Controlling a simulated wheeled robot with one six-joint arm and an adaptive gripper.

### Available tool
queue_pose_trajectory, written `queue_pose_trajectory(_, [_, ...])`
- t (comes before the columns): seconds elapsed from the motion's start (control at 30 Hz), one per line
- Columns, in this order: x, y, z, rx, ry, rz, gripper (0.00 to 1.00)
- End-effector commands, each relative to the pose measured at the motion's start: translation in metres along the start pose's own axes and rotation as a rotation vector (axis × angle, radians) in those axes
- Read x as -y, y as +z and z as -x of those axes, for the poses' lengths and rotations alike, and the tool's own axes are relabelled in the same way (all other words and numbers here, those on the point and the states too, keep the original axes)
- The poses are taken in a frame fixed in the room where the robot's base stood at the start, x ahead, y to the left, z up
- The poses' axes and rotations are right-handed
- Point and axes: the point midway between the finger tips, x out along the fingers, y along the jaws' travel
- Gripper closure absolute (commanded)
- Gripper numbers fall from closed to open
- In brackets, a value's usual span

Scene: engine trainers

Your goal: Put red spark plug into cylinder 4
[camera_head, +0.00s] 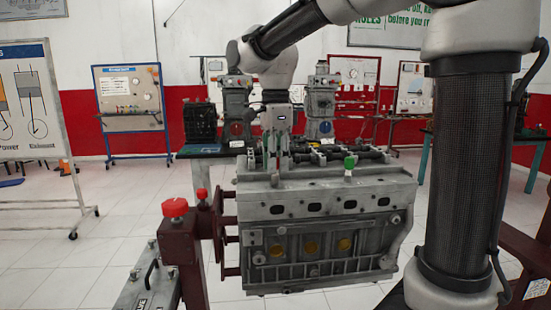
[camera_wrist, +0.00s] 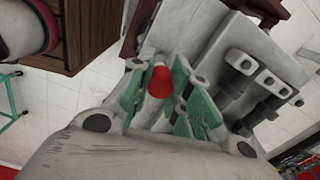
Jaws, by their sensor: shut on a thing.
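The red spark plug (camera_wrist: 160,82) shows in the wrist view as a red end between the green-padded fingers of my gripper (camera_wrist: 162,92). My gripper is shut on it. In the head view my gripper (camera_head: 279,158) points down at the top of the engine block (camera_head: 325,195), left of its middle. The red plug cannot be made out in the head view, so I cannot tell whether its lower end is in a hole. A green plug (camera_head: 349,163) stands upright on the block's top, right of my gripper. The cylinder numbers are not readable.
The engine hangs on a dark red stand (camera_head: 188,255) with red knobs (camera_head: 175,207) at its left. A table with machines (camera_head: 238,105) stands behind. Open tiled floor lies at left.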

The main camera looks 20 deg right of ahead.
Motion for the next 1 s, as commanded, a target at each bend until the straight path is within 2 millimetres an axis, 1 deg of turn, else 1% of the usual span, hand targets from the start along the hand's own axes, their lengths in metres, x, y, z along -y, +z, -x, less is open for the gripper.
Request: queue_pose_trajectory(1.0, [-0.0001,-0.0001,-0.0072,0.0,0.0,0.0,1.0])
